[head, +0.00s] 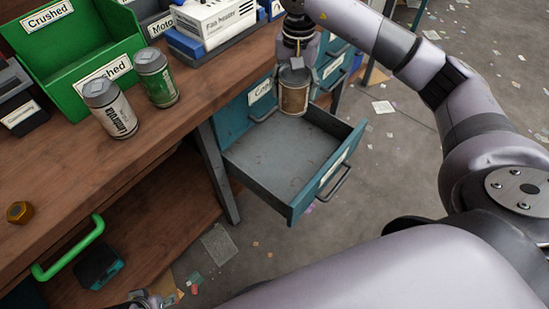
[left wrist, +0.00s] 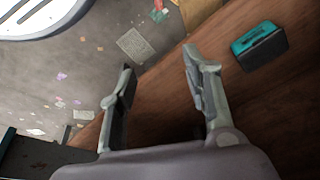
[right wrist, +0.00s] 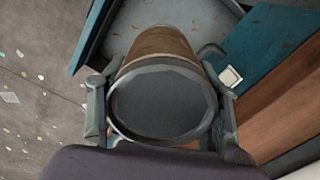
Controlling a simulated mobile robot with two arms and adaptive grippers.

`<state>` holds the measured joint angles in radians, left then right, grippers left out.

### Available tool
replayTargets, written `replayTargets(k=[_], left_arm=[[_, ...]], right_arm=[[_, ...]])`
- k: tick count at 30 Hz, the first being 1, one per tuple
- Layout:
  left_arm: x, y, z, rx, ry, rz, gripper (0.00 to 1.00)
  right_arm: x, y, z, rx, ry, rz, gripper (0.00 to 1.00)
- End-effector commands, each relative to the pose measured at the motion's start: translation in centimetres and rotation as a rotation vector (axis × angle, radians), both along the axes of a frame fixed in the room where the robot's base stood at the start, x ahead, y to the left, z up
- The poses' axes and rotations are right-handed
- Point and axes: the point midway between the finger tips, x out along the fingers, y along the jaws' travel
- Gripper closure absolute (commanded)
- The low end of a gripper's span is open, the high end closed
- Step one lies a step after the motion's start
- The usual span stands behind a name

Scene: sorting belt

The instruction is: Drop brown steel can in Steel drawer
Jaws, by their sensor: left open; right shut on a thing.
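The brown steel can (head: 294,92) is held upright in my right gripper (head: 297,68), above the back part of an open teal drawer (head: 285,158). In the right wrist view the can (right wrist: 165,95) fills the middle between the two fingers, its grey end facing the camera. The drawer's grey floor is empty where it shows. The label on the drawer front (head: 334,167) is too oblique to read. My left gripper (left wrist: 160,75) is open and empty in the left wrist view, low beside the workbench; only a bit of it shows at the bottom of the head view.
A white can (head: 110,110) and a green can (head: 156,78) stand on the wooden bench (head: 75,165) beside a green "Crushed" bin (head: 85,45). A brass nut (head: 20,212) lies near the bench edge. A teal-black box (head: 98,266) sits on the lower shelf.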

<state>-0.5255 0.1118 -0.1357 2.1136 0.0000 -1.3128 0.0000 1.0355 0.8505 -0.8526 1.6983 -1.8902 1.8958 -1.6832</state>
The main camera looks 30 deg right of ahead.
Motion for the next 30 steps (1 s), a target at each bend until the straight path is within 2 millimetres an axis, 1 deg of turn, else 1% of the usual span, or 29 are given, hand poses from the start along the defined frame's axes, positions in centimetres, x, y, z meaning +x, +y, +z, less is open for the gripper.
replayTargets(k=[1, 3, 7, 11, 14, 17, 18, 21, 23, 27, 30], left_arm=[[0.0, 0.0, -0.3, -0.001, -0.015, 0.001, 0.55], [-0.3, 0.1, 0.9, -0.001, -0.024, 0.003, 0.55], [-0.9, 0.3, 2.8, -0.002, -0.037, 0.004, 0.55], [-1.4, 0.4, 3.9, -0.001, -0.044, 0.006, 0.55], [-1.6, 0.4, 4.2, -0.001, -0.045, 0.006, 0.55], [-1.6, 0.4, 3.8, -0.001, -0.045, 0.006, 0.55], [-1.4, 0.3, 3.6, -0.003, -0.052, 0.005, 0.55], [-0.1, 0.0, 3.5, -0.015, -0.108, 0.000, 0.55], [1.6, -0.5, 3.9, -0.030, -0.185, -0.006, 0.55], [5.0, -1.7, 5.2, -0.067, -0.353, -0.019, 0.55], [7.1, -2.4, 6.3, -0.091, -0.463, -0.026, 0.55]], right_arm=[[0.3, -0.6, -2.7, 0.002, 0.002, -0.036, 0.67], [0.7, -1.5, -4.1, 0.002, 0.001, -0.085, 0.67], [1.1, -2.6, -6.0, 0.002, 0.001, -0.150, 0.67], [1.3, -3.3, -6.8, 0.000, -0.001, -0.187, 0.67], [1.3, -3.4, -7.7, 0.001, 0.001, -0.196, 0.67], [1.2, -3.4, -9.7, 0.000, 0.005, -0.197, 0.67], [1.2, -3.4, -10.8, 0.001, 0.006, -0.196, 0.67], [1.2, -3.4, -13.5, 0.002, 0.005, -0.196, 0.67], [1.2, -3.4, -14.9, 0.001, 0.004, -0.196, 0.67], [1.2, -3.3, -18.4, 0.002, 0.004, -0.195, 0.67], [1.3, -3.4, -20.5, 0.002, 0.002, -0.196, 0.67]])
